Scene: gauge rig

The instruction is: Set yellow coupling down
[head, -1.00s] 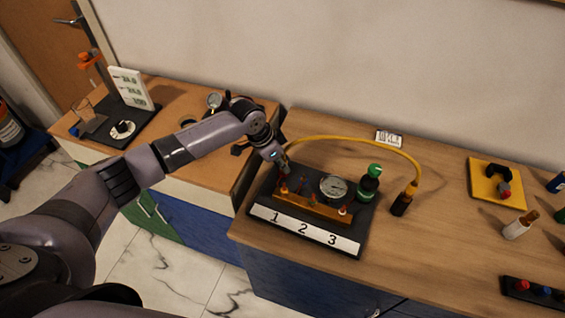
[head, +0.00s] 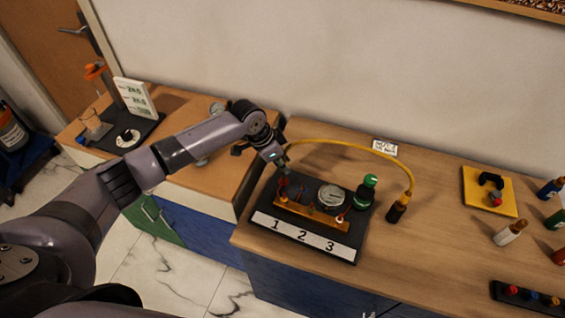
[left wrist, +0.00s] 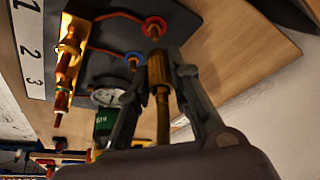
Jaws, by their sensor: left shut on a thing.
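My left gripper (head: 282,163) is shut on the brass-yellow coupling (left wrist: 160,72), at the back left corner of the black gauge rig (head: 262,217). In the left wrist view the coupling sits between the two fingers (left wrist: 160,84). A yellow hose (head: 345,142) arches from near the gripper to a dark-bodied end piece (head: 397,211) on the bench. My right gripper is not in view.
The rig carries a round gauge (head: 331,197), a brass manifold (head: 297,210) and a green-capped bottle (head: 366,190). A yellow pad (head: 480,202), a white bottle (head: 509,233) and a dark rack (head: 510,293) are on the right.

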